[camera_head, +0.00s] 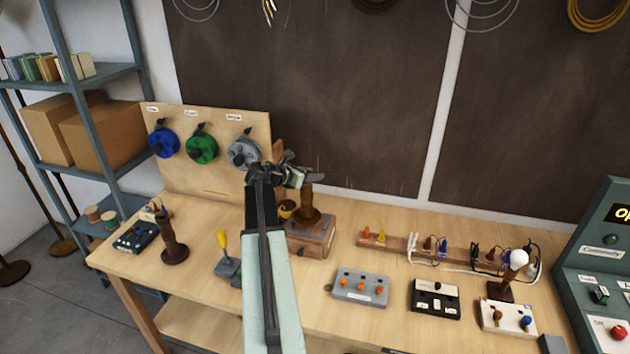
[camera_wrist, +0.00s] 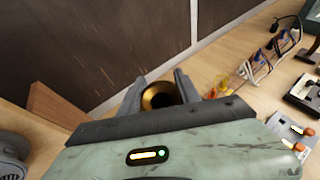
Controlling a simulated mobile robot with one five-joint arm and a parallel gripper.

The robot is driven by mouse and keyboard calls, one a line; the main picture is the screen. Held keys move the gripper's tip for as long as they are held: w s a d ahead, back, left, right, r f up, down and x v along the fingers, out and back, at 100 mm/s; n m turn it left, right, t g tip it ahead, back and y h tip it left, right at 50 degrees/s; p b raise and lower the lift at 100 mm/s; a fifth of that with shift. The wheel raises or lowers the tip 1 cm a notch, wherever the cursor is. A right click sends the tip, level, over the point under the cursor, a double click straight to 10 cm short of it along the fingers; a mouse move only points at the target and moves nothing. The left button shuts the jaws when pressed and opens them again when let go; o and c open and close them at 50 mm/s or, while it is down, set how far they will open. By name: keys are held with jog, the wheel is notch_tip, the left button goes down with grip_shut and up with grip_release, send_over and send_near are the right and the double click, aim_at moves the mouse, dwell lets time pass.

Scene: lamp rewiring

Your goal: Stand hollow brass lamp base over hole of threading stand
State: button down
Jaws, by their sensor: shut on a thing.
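The brass lamp base (camera_head: 308,210) is upright, with a slim stem and a wide foot. In the wrist view its hollow round top (camera_wrist: 158,96) shows between the two fingers. My gripper (camera_head: 303,178) is shut on the upper stem. The threading stand (camera_head: 314,246) is a wooden block with a grey top, directly below the lamp base. The foot appears on or just above the grey top; I cannot tell if it touches. The stand's hole is hidden, so its alignment cannot be seen. My arm covers part of the stand's left side.
A dark lamp base (camera_head: 173,242) stands at the left of the bench. The pegboard with blue, green and grey spools (camera_head: 240,153) rises behind my arm. A grey box with orange knobs (camera_head: 361,287) and a wooden cord rack (camera_head: 400,243) are to the right.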

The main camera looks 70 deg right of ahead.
jog(key=f+b, duration=0.1)
jog(key=d+f+b, duration=0.1)
jog(key=f+b, duration=0.1)
jog(key=shift+d+f+b, duration=0.1)
jog(key=shift+f+b, duration=0.2)
jog(key=shift+f, duration=0.1)
jog(key=c, duration=0.9)
grip_release()
jog(key=shift+o, duration=0.2)
